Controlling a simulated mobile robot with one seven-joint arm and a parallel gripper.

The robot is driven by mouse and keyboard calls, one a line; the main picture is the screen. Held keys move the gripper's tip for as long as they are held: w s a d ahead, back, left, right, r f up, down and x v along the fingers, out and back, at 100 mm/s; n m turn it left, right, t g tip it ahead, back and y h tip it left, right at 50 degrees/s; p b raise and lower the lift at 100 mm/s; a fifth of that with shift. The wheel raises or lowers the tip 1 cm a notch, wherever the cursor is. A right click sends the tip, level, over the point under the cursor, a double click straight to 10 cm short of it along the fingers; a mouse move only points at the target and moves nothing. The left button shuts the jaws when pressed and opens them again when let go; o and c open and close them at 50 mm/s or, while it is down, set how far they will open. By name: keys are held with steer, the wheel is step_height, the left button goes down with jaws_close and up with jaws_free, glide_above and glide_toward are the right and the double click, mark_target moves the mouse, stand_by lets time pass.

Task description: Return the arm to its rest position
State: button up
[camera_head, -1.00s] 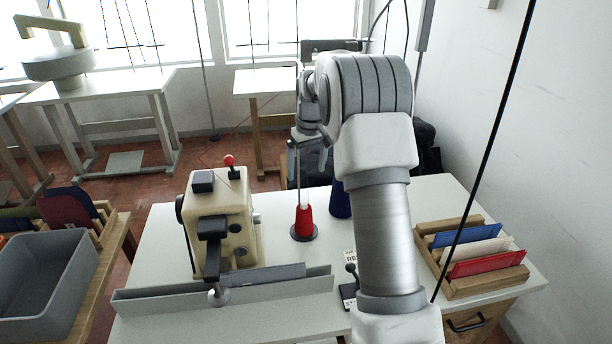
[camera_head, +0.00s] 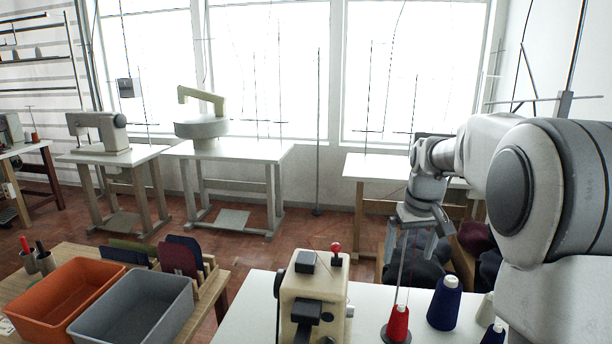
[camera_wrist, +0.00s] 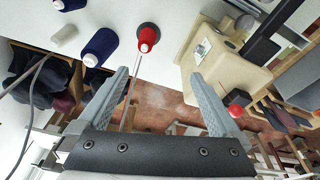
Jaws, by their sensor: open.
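My gripper (camera_head: 424,232) is raised above the white table (camera_head: 258,310) in the head view, at the end of my arm, which comes in from the right. In the wrist view its two grey fingers (camera_wrist: 158,76) are spread wide, with nothing held between them. A red thread cone (camera_head: 398,324) stands upright on the table below the gripper; in the wrist view it shows (camera_wrist: 148,38) beyond the fingertips. The cream buttonhole machine (camera_head: 318,285) stands left of the cone, and a red ball (camera_wrist: 237,110) on it shows near the right finger.
Blue cones (camera_head: 444,303) stand right of the red cone. An orange bin (camera_head: 60,312) and a grey bin (camera_head: 135,318) are on a wooden table at left. Farther tables (camera_head: 235,150) line the windows. Red-brown floor (camera_head: 270,245) is open between.

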steer(key=s+a+r+t+p, duration=0.1)
steer(key=s+a+r, duration=0.25)
steer(key=s, duration=0.45)
steer(key=s+a+r+t+p, duration=0.1)
steer(key=s+a+r, duration=0.1)
steer(key=s+r, duration=0.45)
steer(key=s+a+f, duration=0.1)
steer(key=s+f, duration=0.1)
steer(key=s, duration=0.5)
steer(key=s+a+f+t, duration=0.1)
steer(key=s, duration=0.6)
steer(key=shift+s+a+f+m+p, duration=0.3)
steer(key=shift+a+f+m+p, duration=0.1)
steer(key=shift+p, duration=0.05)
